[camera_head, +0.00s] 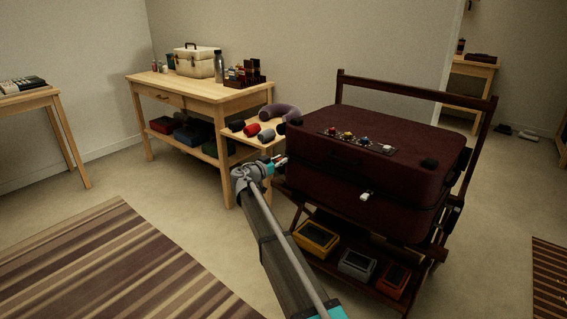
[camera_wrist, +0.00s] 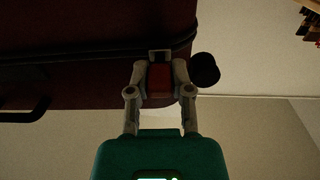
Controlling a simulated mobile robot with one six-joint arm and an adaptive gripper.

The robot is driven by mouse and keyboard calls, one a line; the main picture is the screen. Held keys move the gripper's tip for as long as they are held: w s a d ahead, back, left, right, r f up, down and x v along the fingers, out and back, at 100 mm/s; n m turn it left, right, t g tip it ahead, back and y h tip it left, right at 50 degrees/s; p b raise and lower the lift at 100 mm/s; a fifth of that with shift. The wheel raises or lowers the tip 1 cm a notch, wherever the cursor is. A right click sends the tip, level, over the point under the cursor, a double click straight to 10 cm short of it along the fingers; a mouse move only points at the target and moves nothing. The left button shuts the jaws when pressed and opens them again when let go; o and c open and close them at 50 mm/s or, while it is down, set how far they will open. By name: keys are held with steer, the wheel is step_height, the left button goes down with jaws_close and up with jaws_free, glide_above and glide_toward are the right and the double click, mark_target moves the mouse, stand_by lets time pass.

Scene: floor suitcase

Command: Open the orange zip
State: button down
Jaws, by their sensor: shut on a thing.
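The dark maroon suitcase (camera_head: 340,160) lies closed on a dark wooden stand, and its side fills the upper left of the wrist view (camera_wrist: 60,75). A dark zip seam (camera_wrist: 110,62) runs along that side. My gripper (camera_head: 279,160) is at the suitcase's left end in the head view. In the wrist view my gripper (camera_wrist: 161,80) is shut on a small reddish-orange zip pull (camera_wrist: 160,77), which sits by a grey metal piece at the seam. The pull is mostly hidden in the head view. A white pull (camera_head: 364,197) hangs on the suitcase's front side.
A dark cylinder (camera_wrist: 205,69) sticks out close beside my right finger. A strip of coloured knobs (camera_head: 355,138) lies on the suitcase top. Several small boxes (camera_head: 356,264) stand on the stand's lower shelf. A wooden table (camera_head: 200,91) with rolled items is behind my gripper.

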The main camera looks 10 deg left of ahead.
steer(key=shift+w+a, duration=0.2)
steer(key=shift+a, duration=0.1)
steer(key=c, duration=0.7)
jaws_free()
steer(key=shift+o, duration=0.9)
steer(key=shift+d, duration=0.1)
steer(key=shift+s, duration=0.15)
steer(key=v, duration=1.2)
steer(key=shift+d, duration=0.1)
